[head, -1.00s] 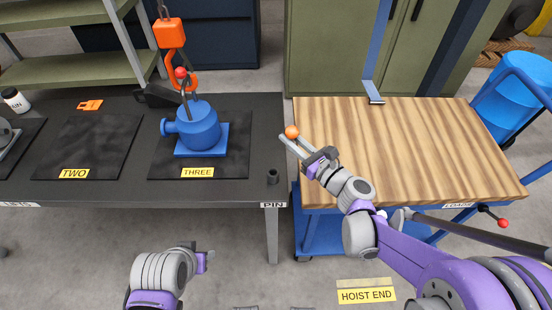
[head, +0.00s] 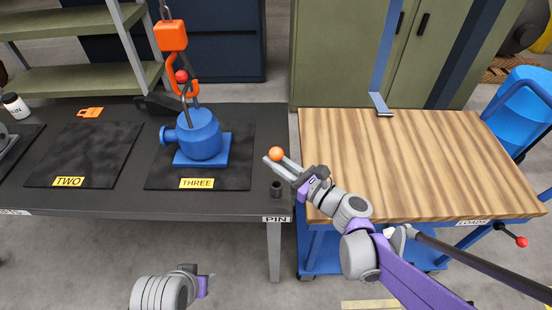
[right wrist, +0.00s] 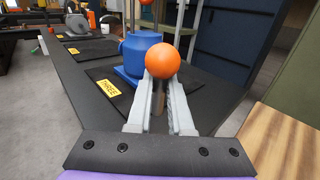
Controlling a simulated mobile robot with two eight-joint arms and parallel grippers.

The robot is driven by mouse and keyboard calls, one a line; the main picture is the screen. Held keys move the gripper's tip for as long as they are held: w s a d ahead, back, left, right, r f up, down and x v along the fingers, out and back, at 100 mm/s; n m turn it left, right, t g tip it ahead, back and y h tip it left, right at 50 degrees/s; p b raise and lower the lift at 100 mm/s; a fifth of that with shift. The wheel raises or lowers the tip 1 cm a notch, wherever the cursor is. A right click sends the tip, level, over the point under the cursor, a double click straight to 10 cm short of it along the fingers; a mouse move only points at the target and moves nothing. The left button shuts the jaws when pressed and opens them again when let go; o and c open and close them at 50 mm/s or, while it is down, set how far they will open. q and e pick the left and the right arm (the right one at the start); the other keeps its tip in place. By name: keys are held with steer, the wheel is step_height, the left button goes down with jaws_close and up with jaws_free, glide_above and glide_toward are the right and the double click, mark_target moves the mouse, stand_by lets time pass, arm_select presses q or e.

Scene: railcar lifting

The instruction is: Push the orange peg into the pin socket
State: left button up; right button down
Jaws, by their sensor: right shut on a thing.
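The orange peg shows its round orange head (head: 276,154) at the tips of my right gripper (head: 275,163). The right gripper is shut on it. In the right wrist view the orange head (right wrist: 162,60) sits atop the two grey fingers, with a dark shaft partly seen between them. The pin socket (head: 276,189) is a small dark upright cylinder at the dark bench's front right corner, above the PIN label. The peg appears just beyond the socket in the head view, apart from it. My left gripper (head: 204,284) is low at the front; its jaw opening is unclear.
A blue pump-like load (head: 200,138) stands on the pad marked THREE, with an orange hoist hook (head: 184,65) above it. A wood-topped cart (head: 410,150) stands right of the bench (head: 120,202), across a narrow gap. The bench around the socket is clear.

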steer(key=b, duration=0.3)
glide_above(277, 183)
steer(key=shift+s+a+f, duration=0.1)
steer(key=shift+s+f, duration=0.15)
steer(key=shift+f, duration=0.85)
steer(key=shift+s+f, duration=0.2)
steer(key=shift+f, duration=0.9)
steer(key=shift+f+b, duration=1.35)
steer(key=shift+f, duration=0.9)
steer(key=c, duration=0.7)
jaws_free()
steer(key=shift+c, duration=0.2)
steer(key=shift+s, duration=0.1)
steer(key=v, duration=1)
steer(key=shift+s+d+p, duration=0.2)
steer(key=shift+d+p, duration=0.1)
steer(key=shift+p, duration=0.15)
steer(key=shift+d, duration=0.1)
